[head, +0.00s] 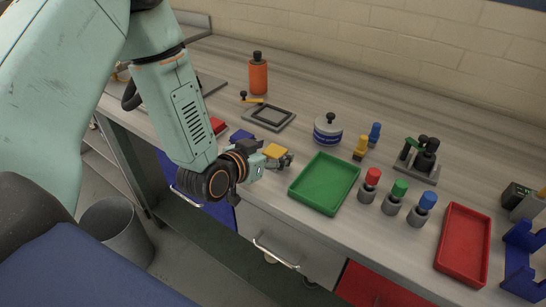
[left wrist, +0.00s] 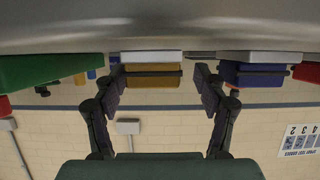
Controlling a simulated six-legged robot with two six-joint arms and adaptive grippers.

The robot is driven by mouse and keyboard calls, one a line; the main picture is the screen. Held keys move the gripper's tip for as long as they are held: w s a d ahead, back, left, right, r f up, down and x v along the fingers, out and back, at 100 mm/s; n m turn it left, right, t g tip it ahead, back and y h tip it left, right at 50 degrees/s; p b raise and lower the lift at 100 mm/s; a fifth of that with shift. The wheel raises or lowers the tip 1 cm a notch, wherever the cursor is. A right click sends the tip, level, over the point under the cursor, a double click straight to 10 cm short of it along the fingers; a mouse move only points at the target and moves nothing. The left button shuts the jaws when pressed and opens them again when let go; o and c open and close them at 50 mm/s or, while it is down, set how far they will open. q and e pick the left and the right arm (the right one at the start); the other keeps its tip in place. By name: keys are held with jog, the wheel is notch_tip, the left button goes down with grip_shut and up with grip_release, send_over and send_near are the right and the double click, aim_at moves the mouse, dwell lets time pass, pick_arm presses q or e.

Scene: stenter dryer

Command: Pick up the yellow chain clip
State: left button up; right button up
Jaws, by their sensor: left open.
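The yellow chain clip (head: 275,151) is a small yellow block near the front edge of the worktop, left of the green tray. In the left wrist view, which is upside down, the yellow clip (left wrist: 152,80) has a pale plate against it and shows between the two fingers. My left gripper (head: 278,160) is low at the clip, its fingers open; the left wrist view shows the open fingers (left wrist: 158,88) on both sides of it. I cannot tell whether they touch it. The arm hides part of the worktop. My right gripper is not in view.
A blue block (head: 241,135) and a red block (head: 217,125) lie left of the clip. The green tray (head: 324,183) is close on the right. A black frame (head: 268,118) lies behind. Several colour-topped knobs stand further right, beside a red tray (head: 464,244).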

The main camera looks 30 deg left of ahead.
aim_at(276, 150)
pick_arm(q)
jog(key=shift+w+f, duration=0.1)
jog(key=shift+w, duration=0.1)
jog(key=shift+w+d, duration=0.2)
jog(key=shift+d, duration=0.5)
jog(key=shift+c, duration=0.5)
jog(key=shift+s+a, duration=0.15)
jog(key=shift+a, duration=0.45)
jog(key=c, duration=0.6)
jog(key=shift+d, duration=0.45)
jog(key=c, duration=0.4)
jog(key=shift+a, duration=0.2)
jog(key=c, duration=0.3)
jog(key=shift+a, duration=0.15)
jog(key=shift+c, duration=0.2)
jog(key=shift+r, duration=0.25)
notch_tip(276, 150, up, 9)
jog(key=shift+r+p, duration=0.1)
jog(key=shift+p, duration=1.05)
jog(key=shift+d+r, duration=0.2)
jog(key=shift+r, duration=0.05)
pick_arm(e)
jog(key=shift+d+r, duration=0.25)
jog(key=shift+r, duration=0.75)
